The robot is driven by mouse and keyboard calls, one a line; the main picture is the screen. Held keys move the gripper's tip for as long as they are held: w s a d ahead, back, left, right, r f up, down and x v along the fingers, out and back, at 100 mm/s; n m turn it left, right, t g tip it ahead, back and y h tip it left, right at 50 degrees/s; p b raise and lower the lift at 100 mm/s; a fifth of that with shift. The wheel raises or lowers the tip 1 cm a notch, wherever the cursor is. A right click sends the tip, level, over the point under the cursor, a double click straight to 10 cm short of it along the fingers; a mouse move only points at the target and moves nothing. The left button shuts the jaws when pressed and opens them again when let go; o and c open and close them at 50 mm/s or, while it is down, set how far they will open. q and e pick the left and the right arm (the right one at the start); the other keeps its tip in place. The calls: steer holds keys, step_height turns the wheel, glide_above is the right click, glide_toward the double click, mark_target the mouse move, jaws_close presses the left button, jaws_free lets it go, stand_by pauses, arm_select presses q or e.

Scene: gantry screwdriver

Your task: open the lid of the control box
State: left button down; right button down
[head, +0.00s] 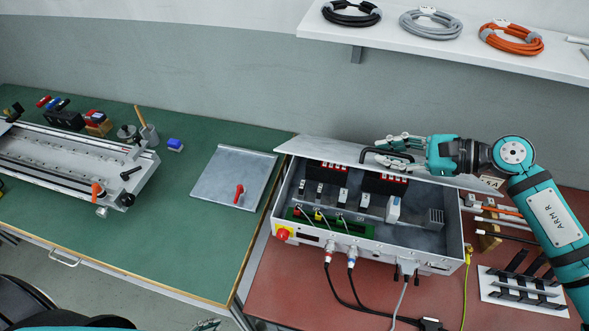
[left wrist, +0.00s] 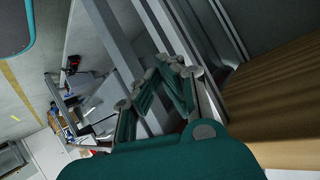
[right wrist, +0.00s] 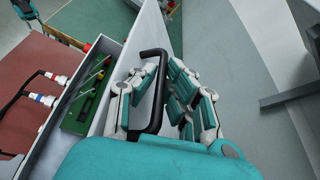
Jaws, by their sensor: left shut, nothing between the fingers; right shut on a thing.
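The control box (head: 345,240) is a grey open-topped case on the red bench at the right, with its inside showing. Its pale lid (head: 320,149) stands raised along the back edge, seen almost edge-on. The lid's black handle (head: 378,152) sits between the fingers of my right gripper (head: 398,147). The right wrist view shows the fingers (right wrist: 160,95) shut on the handle (right wrist: 150,60), with the lid (right wrist: 125,65) beside it. My left gripper (left wrist: 170,65) is shut and empty, low, away from the box; the head view barely shows it at the bottom edge.
Cables (head: 352,290) run from the box's front. A black rack (head: 525,285) and tools lie right of it. A grey plate (head: 235,178) and a linear rail (head: 75,165) lie on the green bench (head: 160,235). A shelf (head: 460,40) with cable coils hangs above.

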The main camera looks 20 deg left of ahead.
steer(key=shift+r, duration=0.1)
arm_select(q)
steer(key=s+a+r+m+g+h, duration=0.1)
steer(key=s+r+m+g+h, duration=0.25)
steer(key=r+m+h, duration=0.55)
steer(key=s+r+m+g+h, duration=0.2)
steer(key=r+m+g+h, duration=0.25)
steer(key=r, duration=0.75)
steer(key=m+t+h, duration=0.2)
steer(key=m+t, duration=0.7)
steer(key=m, duration=0.8)
glide_toward(313, 158)
steer(key=w+d, duration=0.2)
steer(key=d, duration=0.2)
steer(key=shift+w+a+r, duration=0.1)
steer(key=shift+w+r, duration=0.1)
steer(key=shift+r, duration=0.25)
steer(key=shift+w+a+r, duration=0.1)
steer(key=shift+w+r, duration=0.1)
steer(key=shift+r, duration=0.2)
